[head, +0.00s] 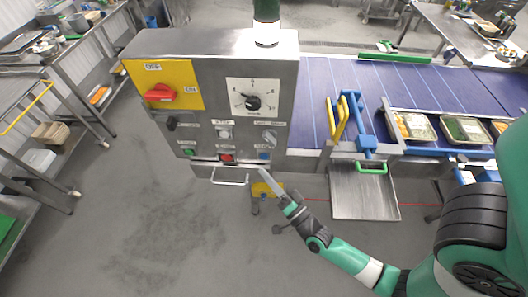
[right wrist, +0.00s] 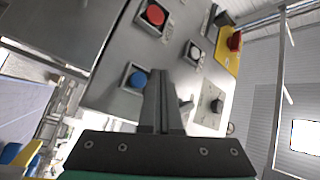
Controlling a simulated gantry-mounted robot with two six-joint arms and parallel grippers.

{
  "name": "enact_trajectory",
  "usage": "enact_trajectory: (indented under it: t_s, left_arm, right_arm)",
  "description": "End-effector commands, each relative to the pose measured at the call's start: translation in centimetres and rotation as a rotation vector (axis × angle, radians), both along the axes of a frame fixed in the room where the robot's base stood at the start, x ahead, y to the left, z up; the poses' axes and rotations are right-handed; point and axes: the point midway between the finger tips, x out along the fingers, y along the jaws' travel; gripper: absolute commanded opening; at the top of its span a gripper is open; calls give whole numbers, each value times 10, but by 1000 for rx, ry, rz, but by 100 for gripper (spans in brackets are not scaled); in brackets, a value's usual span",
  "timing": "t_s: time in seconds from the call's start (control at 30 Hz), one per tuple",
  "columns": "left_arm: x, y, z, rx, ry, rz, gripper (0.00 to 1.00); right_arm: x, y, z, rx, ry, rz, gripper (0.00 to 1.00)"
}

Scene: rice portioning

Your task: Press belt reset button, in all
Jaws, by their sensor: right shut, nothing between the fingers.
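The grey control panel (head: 205,105) stands at the upper middle of the head view. Its bottom row holds a green button (head: 189,152), a red button (head: 227,157) and a blue button (head: 264,155). In the right wrist view the shut fingers (right wrist: 159,75) point at the panel, beside the blue button (right wrist: 137,79); the red button (right wrist: 155,14) is above. I cannot tell the exact gap. My left gripper is not in view.
The panel also carries a red switch (head: 161,93) on a yellow plate and a black dial (head: 252,102). A metal handle (head: 230,181) juts out below. The blue conveyor (head: 385,85) with filled food trays (head: 412,126) lies right. The floor in front is clear.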

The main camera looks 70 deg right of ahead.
Motion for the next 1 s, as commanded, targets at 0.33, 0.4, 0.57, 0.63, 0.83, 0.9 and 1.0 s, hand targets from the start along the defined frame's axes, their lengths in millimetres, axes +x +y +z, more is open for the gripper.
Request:
enact_trajectory:
  t_s: [0.33, 0.4, 0.57, 0.63, 0.83, 0.9, 1.0]
  left_arm:
    - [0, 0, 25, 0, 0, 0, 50]
    - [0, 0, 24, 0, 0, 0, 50]
    - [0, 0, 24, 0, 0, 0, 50]
    - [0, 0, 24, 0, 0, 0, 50]
    - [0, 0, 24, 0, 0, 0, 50]
    - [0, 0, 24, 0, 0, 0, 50]
    - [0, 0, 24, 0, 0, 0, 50]
  right_arm:
    - [-8, 24, 0, 0, 2, 0, 0]
    - [-8, 24, -1, 1, 1, -1, 0]
    - [-8, 24, -1, 1, 1, -1, 0]
    - [-8, 24, -1, 1, 1, -1, 0]
    - [-8, 24, 0, 1, 1, -1, 0]
    - [-8, 24, 0, 1, 1, -1, 0]
    - [-8, 24, 0, 1, 1, -1, 0]
